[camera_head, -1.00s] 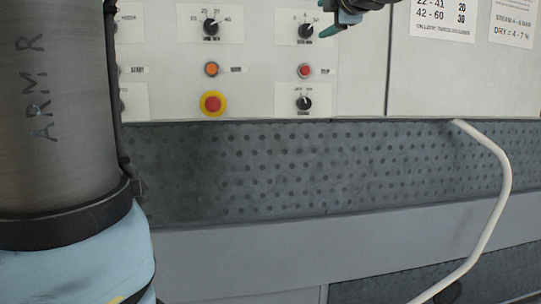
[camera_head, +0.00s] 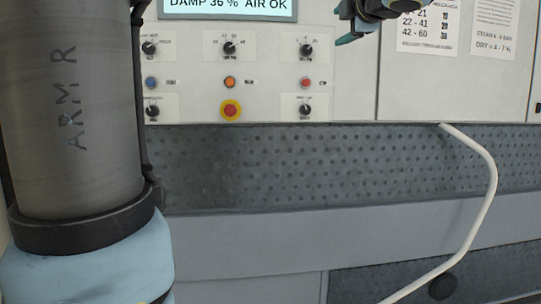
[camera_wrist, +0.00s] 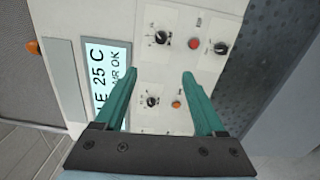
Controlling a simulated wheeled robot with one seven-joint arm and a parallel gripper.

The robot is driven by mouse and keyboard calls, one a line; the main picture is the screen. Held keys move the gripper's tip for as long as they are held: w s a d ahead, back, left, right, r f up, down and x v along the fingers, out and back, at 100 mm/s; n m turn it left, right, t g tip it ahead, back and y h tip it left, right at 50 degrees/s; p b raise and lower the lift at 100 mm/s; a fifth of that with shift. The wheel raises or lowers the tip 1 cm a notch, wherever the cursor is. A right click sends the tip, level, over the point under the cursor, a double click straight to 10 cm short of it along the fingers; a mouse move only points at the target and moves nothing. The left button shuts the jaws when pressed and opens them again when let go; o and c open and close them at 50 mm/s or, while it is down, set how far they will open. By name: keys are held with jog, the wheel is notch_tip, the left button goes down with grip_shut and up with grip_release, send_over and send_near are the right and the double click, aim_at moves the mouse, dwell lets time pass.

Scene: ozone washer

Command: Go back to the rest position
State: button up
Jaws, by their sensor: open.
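My gripper (camera_head: 347,25) shows at the top of the head view, just right of the control panel's upper right knob (camera_head: 306,50). In the wrist view my gripper (camera_wrist: 158,76) has its two teal fingers apart, with nothing between them but the panel behind. The fingers look clear of the panel, but the exact gap cannot be told. My arm's grey link fills the left of the head view.
The washer panel carries several black knobs, blue (camera_head: 151,82), orange (camera_head: 229,82) and red (camera_head: 306,82) buttons, a red-and-yellow stop button (camera_head: 231,110) and a lit display (camera_head: 228,8). A bent white pipe (camera_head: 490,190) stands at the right, before the dotted grey front.

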jog(key=w+f+m+g+h, duration=0.1)
jog(key=w+f+m+h, duration=0.4)
jog(key=w+f+m, duration=0.5)
jog(key=s+a+f+m+g+h, duration=0.1)
jog(key=a+f+m+g, duration=0.2)
jog(key=f, duration=0.6)
jog(key=s+a+f+m+g, duration=0.1)
jog(key=a+f+m+g, duration=0.15)
jog(key=f, duration=0.65)
jog(key=s+a+f+m+g+y, duration=0.1)
jog(key=s+a+f+m+g, duration=0.2)
jog(key=s+a+f+g, duration=0.2)
jog(key=s+a+f+m+g+y+p, duration=0.1)
jog(key=s+a+f+g, duration=0.4)
jog(key=s+a+f, duration=0.6)
jog(key=s+f+m+y, duration=0.1)
jog(key=s+f+m, duration=0.1)
jog(key=f, duration=0.4)
jog(key=shift+s+a+y, duration=0.3)
jog(key=shift+s+a, duration=0.05)
jog(key=shift+s, duration=0.3)
jog(key=shift+w, duration=0.15)
